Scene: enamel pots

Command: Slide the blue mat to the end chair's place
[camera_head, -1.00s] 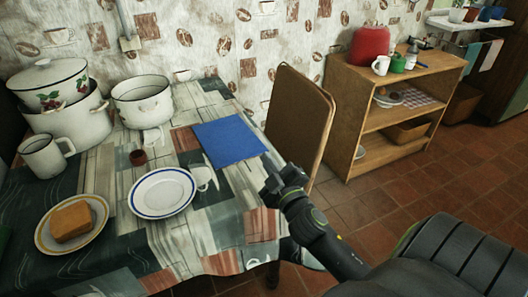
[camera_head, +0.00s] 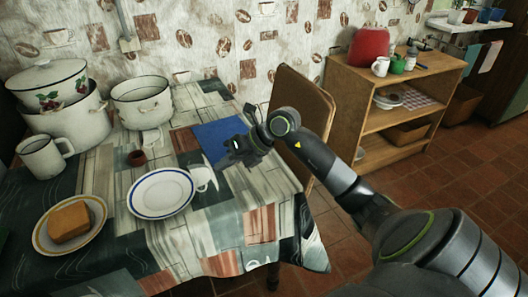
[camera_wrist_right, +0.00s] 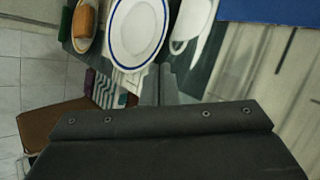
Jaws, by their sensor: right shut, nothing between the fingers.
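The blue mat (camera_head: 207,134) lies flat on the table near its right side, beyond the white plate, partly hidden by my right gripper. Its edge also shows at the top right of the right wrist view (camera_wrist_right: 268,9). A brown-backed chair (camera_head: 306,100) stands at the table's right end, its back partly behind my right arm. My right gripper (camera_head: 233,158) is shut and empty, over the table at the mat's near edge; I cannot tell whether it touches the mat. Its fingers also show in the wrist view (camera_wrist_right: 158,84). My left gripper is out of view.
A white plate with a blue rim (camera_head: 161,193) and a white cup (camera_head: 203,179) stand close to the mat's near side. A wooden shelf (camera_head: 350,80) stands beyond the chair.

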